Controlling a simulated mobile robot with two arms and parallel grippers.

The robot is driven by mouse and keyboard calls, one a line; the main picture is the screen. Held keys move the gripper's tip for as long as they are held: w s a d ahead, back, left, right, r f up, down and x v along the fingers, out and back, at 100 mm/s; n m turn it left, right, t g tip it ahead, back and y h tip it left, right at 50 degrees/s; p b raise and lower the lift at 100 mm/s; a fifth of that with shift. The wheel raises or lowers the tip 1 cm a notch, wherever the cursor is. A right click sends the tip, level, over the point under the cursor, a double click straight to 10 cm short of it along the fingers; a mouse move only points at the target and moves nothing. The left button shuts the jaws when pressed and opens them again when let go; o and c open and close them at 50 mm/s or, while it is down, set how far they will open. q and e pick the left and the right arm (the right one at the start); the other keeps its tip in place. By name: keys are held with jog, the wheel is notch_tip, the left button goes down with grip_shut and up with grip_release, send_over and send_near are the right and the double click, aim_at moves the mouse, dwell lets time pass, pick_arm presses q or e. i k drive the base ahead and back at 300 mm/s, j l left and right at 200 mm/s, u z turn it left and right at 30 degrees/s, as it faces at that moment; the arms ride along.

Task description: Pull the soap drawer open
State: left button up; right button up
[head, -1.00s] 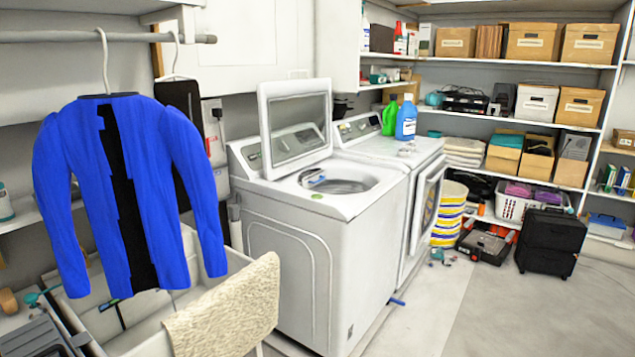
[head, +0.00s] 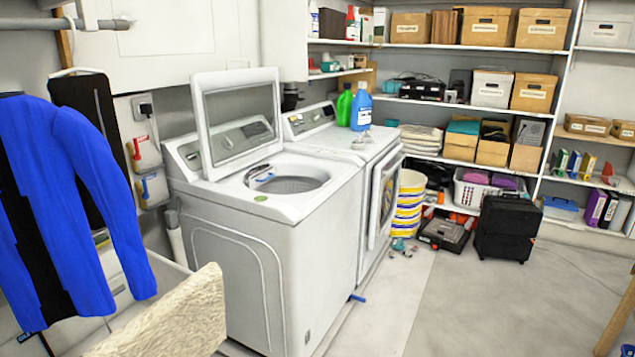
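A white top-loading washer (head: 270,260) stands left of centre with its lid (head: 240,120) raised. A small blue and white piece (head: 262,175) shows at the left rim of its tub opening; I cannot tell if it is the soap drawer. A second white machine (head: 378,215) with a front door stands behind it to the right. No drawer clearly stands out from either machine. Neither of my grippers is in view.
A blue jacket (head: 85,190) hangs at the left, above a sink with a beige towel (head: 175,315). Blue (head: 361,108) and green (head: 345,104) bottles stand on the second machine. A black case (head: 507,228) stands by the shelves. The floor (head: 480,300) at right is mostly clear.

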aim_at(255, 177)
jog(key=i+l+z, duration=0.35)
jog(key=i, duration=0.4)
jog(key=i+z, duration=0.4)
jog(key=i, duration=0.4)
jog(key=i+u, duration=0.35)
jog(key=i+l+u, duration=0.2)
jog(key=u, duration=0.15)
jog(key=i+l+u, duration=0.2)
jog(key=u, duration=0.15)
jog(key=i, duration=0.05)
